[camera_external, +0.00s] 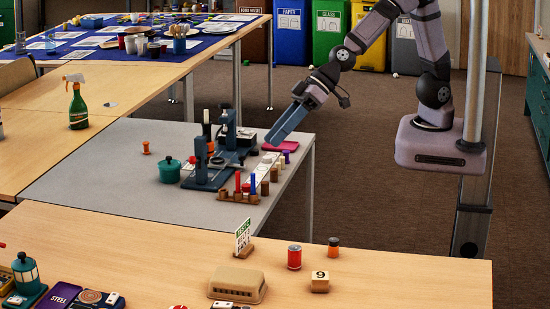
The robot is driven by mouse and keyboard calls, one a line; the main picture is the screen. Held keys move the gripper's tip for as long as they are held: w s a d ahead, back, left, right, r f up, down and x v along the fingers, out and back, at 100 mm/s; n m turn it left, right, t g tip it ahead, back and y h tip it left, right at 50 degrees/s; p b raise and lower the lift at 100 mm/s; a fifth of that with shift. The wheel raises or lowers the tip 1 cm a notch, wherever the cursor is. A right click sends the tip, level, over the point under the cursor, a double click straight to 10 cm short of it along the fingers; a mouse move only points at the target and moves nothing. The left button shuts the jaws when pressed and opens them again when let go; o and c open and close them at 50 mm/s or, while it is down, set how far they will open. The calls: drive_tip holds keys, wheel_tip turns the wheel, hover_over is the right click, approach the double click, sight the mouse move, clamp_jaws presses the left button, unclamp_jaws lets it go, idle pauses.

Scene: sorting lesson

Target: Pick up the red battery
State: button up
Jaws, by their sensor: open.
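No thing can be told for certain as the red battery at this size. A thin red upright cylinder (238,182) stands at the wooden block rack on the grey table. A thicker red cylinder (294,257) stands upright on the front wooden table. My gripper (275,137) is open, pointing down and left above the right part of the grey table, behind the rack. It is apart from both red cylinders. The gap between its fingers is hard to see from this side.
A blue press-like stand (215,158) and a green pot (169,170) stand left of my gripper. A pink pad (279,145) lies below it. A blue cylinder (253,184) stands by the rack. The grey table's front left (110,190) is clear.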

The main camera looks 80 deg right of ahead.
drive_tip(key=s+a+t+b, duration=0.1)
drive_tip(key=s+a+t, duration=0.2)
drive_tip(key=a, duration=0.9)
drive_tip(key=t+h+b, duration=0.1)
drive_tip(key=t+b, duration=0.1)
drive_tip(key=t, duration=0.1)
hover_over(299, 248)
drive_tip(key=s, duration=0.3)
wheel_tip(299, 248, down, 3)
drive_tip(key=f, duration=1.2)
drive_tip(key=w+d+f, duration=0.1)
drive_tip(key=f, duration=0.5)
drive_tip(key=shift+f, duration=0.35)
drive_tip(key=shift+p+x, duration=1.2)
drive_tip(key=shift+x, duration=2.5)
drive_tip(key=shift+d+f, duration=0.15)
drive_tip(key=shift+c, duration=0.2)
drive_tip(key=c, duration=1)
clamp_jaws()
